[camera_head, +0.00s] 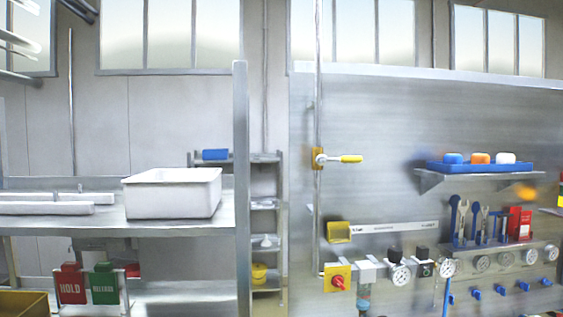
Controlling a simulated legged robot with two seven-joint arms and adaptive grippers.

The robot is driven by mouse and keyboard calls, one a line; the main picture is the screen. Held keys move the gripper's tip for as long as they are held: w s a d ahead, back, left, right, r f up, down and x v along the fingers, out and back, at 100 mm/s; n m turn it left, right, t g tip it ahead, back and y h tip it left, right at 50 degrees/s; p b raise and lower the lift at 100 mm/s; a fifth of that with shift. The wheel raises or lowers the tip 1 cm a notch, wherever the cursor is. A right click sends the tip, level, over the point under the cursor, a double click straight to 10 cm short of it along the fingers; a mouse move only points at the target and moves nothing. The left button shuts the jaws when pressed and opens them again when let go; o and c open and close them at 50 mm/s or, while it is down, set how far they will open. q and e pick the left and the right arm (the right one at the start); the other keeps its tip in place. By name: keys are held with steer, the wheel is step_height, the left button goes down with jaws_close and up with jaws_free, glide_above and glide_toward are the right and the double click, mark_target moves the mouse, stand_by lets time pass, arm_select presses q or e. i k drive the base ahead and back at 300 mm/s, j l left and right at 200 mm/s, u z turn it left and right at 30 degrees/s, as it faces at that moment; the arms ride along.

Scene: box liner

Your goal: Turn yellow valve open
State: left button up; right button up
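The yellow valve has a small yellow body (319,158) on a vertical metal pipe at the left part of the steel panel. Its lever (350,159) has a yellow grip and points right, about level, across the pipe. Nothing touches the valve. I can make out neither my left nor my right gripper in the head view. Pale curved shapes cut off at the top left edge cannot be identified.
Below the valve are a yellow block (339,232), a red knob (338,282) and several gauges. A blue tray (480,167) sits on a shelf to the right. A white bin (172,193) stands on the left bench, beside a metal post (241,190). The space around the lever looks clear.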

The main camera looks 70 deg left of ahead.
mark_target(320, 160)
steer(key=u, duration=1.85)
steer(key=i+l+u, duration=0.1)
steer(key=l, duration=0.15)
